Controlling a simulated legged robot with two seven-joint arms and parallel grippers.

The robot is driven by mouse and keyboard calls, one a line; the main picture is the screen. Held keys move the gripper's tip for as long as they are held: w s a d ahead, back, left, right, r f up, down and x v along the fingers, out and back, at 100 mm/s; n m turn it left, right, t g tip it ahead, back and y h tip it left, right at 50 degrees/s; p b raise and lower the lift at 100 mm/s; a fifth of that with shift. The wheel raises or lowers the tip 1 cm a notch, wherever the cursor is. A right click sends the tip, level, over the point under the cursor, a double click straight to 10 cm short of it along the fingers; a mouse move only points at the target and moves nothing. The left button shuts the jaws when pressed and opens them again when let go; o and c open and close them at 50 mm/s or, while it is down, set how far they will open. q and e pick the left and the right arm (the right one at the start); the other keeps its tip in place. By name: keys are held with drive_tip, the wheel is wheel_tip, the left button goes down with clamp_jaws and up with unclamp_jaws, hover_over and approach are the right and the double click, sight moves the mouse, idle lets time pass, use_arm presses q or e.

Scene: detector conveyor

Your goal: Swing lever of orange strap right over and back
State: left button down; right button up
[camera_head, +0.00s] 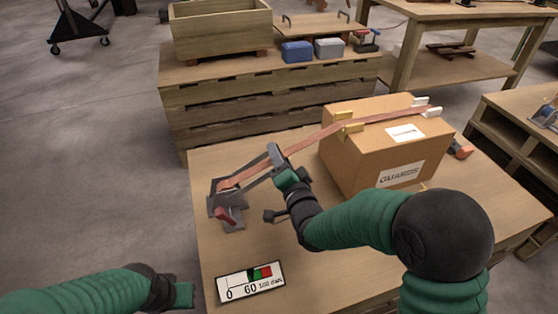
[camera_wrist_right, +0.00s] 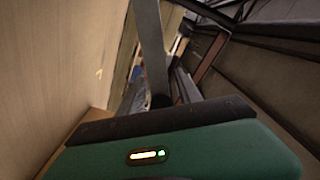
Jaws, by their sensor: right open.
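The orange strap (camera_head: 308,141) runs from a grey ratchet with a lever (camera_head: 256,168) over the top of a cardboard box (camera_head: 345,160). The lever slopes up to the right from the ratchet base (camera_head: 229,207), its raised end beside my right gripper (camera_head: 281,172). My right gripper is open at that end; whether it touches the lever is not clear. In the right wrist view a grey bar (camera_wrist_right: 152,45) stands between the fingers, close to the camera. My left gripper (camera_head: 184,294) is low at the left, away from the lever; its finger opening does not show clearly.
A wooden crate (camera_head: 222,28), a blue box (camera_head: 297,52) and a grey box (camera_head: 328,48) stand behind.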

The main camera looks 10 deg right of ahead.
clamp_jaws()
idle(0.3)
drive_tip(key=shift+f, duration=0.1)
idle(1.1)
